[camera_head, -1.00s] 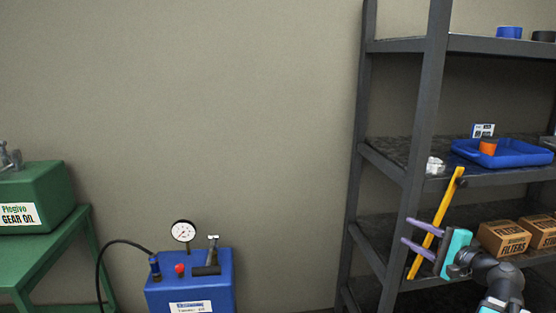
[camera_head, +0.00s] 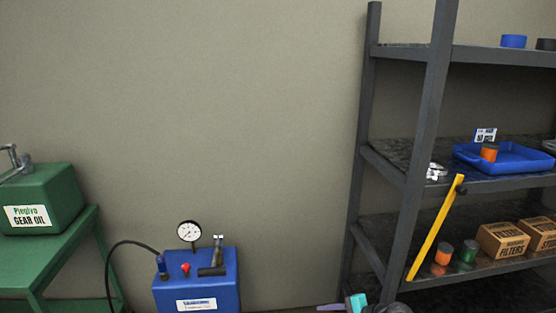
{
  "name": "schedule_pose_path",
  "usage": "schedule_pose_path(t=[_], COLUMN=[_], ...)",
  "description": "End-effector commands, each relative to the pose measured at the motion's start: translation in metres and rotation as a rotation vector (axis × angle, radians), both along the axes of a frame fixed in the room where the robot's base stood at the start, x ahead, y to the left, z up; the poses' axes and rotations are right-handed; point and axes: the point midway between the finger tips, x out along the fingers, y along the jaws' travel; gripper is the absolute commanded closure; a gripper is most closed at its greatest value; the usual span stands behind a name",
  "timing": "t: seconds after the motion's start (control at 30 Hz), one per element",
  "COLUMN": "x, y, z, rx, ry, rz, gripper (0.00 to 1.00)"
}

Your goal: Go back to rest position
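My gripper (camera_head: 333,308) is at the bottom edge of the view, right of the blue machine and in front of the shelf's left foot. A purple finger and part of its teal body show; the rest is cut off by the frame, so I cannot see whether it is open or holds anything. The blue machine (camera_head: 193,284) with a round gauge (camera_head: 190,232), a red knob (camera_head: 185,268) and a black hose (camera_head: 112,260) stands at lower middle.
A dark metal shelf (camera_head: 428,130) fills the right side, with a blue tray (camera_head: 515,158), cardboard boxes (camera_head: 503,240) and orange and green cans (camera_head: 467,252). A yellow bar (camera_head: 437,228) leans at its front. A green gear oil container (camera_head: 48,195) sits on a green table (camera_head: 60,250) at left. The middle wall area is clear.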

Motion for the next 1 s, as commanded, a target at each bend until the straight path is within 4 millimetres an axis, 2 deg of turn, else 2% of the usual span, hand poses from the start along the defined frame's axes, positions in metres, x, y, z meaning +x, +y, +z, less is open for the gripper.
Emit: schedule_pose_path(t=[0.03,0.2,0.37,0.5,0.73,0.87,1.0], x=[-0.011,-0.047,-0.088,-0.127,-0.199,-0.242,-0.285], y=[0.012,0.042,0.064,0.078,0.087,0.083,0.068], z=[-0.013,-0.058,-0.097,-0.13,-0.177,-0.2,-0.222], rx=[-0.016,-0.081,-0.149,-0.211,-0.326,-0.398,-0.482], ry=[0.028,0.106,0.178,0.237,0.328,0.377,0.422], rz=[0.033,0.14,0.252,0.357,0.55,0.673,0.814], gripper=[0.6,0.6,0.6,0.6,0.6,0.6,0.6])
